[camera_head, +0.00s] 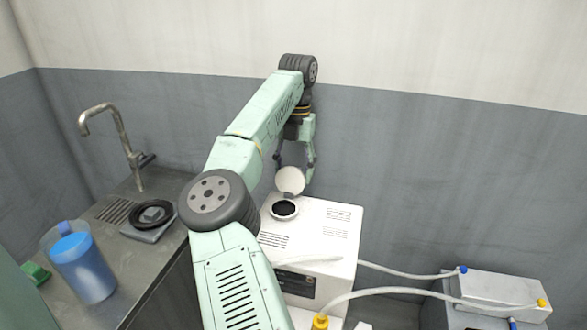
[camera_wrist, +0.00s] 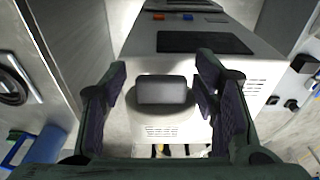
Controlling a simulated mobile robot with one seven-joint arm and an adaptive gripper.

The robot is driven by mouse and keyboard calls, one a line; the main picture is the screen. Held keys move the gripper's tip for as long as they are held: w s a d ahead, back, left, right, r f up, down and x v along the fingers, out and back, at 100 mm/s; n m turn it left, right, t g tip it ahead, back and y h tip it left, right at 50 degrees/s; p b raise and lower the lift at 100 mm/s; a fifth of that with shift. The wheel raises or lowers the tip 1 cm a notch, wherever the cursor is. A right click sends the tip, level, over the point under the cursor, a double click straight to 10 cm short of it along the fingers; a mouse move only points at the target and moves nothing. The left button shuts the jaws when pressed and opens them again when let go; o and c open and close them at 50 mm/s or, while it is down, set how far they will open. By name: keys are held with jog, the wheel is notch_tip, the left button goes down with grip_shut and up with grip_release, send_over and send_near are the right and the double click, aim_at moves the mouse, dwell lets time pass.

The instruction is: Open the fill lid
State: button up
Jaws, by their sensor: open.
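The fill lid (camera_head: 290,180) is a round, pale disc standing tilted up behind a dark round fill opening (camera_head: 284,209) on top of the white machine (camera_head: 340,232). The opening is uncovered. My gripper (camera_head: 295,163) is at the raised lid, with its fingers pointing down. In the wrist view my open gripper (camera_wrist: 163,78) has a finger on either side of a grey block-shaped handle (camera_wrist: 162,90) on the pale lid (camera_wrist: 140,119). A gap shows at the left finger; whether the right finger touches the handle I cannot tell.
A sink counter (camera_head: 125,275) stands at the left with a tap (camera_head: 122,140), a black reel (camera_head: 152,214) and a blue-filled jug (camera_head: 83,268). A metal box (camera_head: 495,290) with hoses is at the lower right. The wall is close behind my arm.

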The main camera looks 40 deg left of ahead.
notch_tip(320, 180, up, 8)
jog(key=shift+w+f, duration=0.25)
jog(key=shift+w, duration=0.2)
jog(key=shift+a, duration=0.15)
dwell(0.6)
